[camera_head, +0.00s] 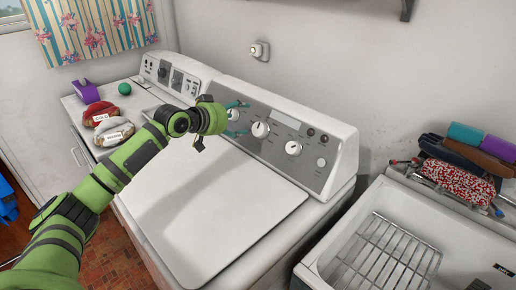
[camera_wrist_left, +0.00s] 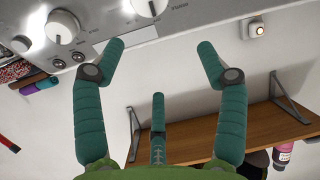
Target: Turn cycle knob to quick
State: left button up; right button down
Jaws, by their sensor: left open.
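The washer's grey control panel (camera_head: 278,135) has several white dials; their labels are too small to read, so I cannot tell which is the cycle knob. One dial (camera_head: 233,114) is at my left gripper's fingers, another (camera_head: 261,129) is just right of them, and a third (camera_head: 293,147) is farther right. My left gripper (camera_head: 242,118) is open at the panel, with its teal fingers spread. In the left wrist view the gripper (camera_wrist_left: 162,50) is empty between its fingertips, a white dial (camera_wrist_left: 148,7) lies beyond them, and a larger dial (camera_wrist_left: 62,25) is at upper left.
The closed washer lid (camera_head: 215,205) lies below the panel. A second machine (camera_head: 178,75) stands to the left. A sink (camera_head: 350,235) with a wire rack (camera_head: 390,255) is at right. A wall fixture (camera_head: 259,50) is above the panel. A wooden shelf (camera_wrist_left: 245,132) shows in the wrist view.

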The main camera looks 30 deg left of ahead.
pick_arm(q)
jog(key=b, duration=0.2)
send_near(257, 129)
jog(key=p+x, duration=0.1)
jog(key=x, duration=0.5)
jog(key=shift+w+d+f, duration=0.1)
jog(key=shift+w+d, duration=0.1)
jog(key=shift+w, duration=0.05)
jog(key=shift+w+f, duration=0.15)
jog(key=shift+w, duration=0.15)
jog(key=shift+w+d+f, duration=0.15)
jog(key=shift+w+f, duration=0.05)
jog(key=shift+w, duration=0.15)
jog(key=c, duration=1.1)
pick_arm(e)
jog(key=f, duration=0.1)
jog(key=s+f, duration=0.1)
jog(key=f, duration=0.1)
jog(key=shift+s+a, duration=0.1)
jog(key=shift+s, duration=0.05)
